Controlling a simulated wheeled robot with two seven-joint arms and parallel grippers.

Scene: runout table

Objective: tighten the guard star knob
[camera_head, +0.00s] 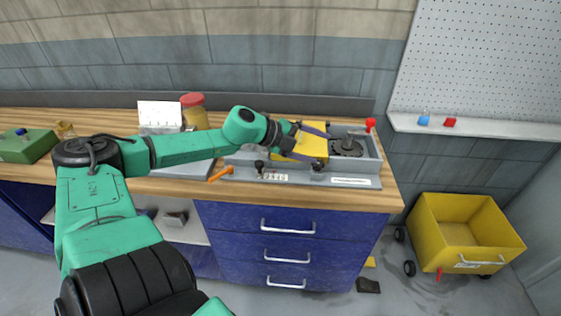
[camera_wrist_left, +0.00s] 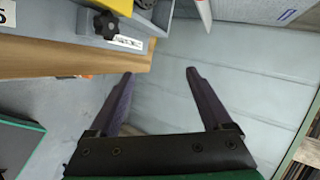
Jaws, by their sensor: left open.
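The machine (camera_head: 375,183) is a grey unit on the bench, with a yellow guard (camera_head: 313,148) over its middle. A small black star knob (camera_head: 317,166) sits at the guard's front right foot. In the left wrist view the black star knob (camera_wrist_left: 106,24) is at the upper left, beside a white label. My left gripper (camera_head: 320,147) reaches in from the left, its purple fingers spread over the guard in the head view. In the left wrist view the open, empty jaws (camera_wrist_left: 158,75) are apart from the knob, which lies beyond and left of the fingertips. My right gripper is out of view.
An orange lever (camera_head: 221,173) and another black knob (camera_head: 259,166) sit along the machine's front left. A red knob (camera_head: 370,124) stands at its right back. A red-lidded jar (camera_head: 194,112) stands behind my arm. A yellow cart (camera_head: 465,240) is on the floor at right.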

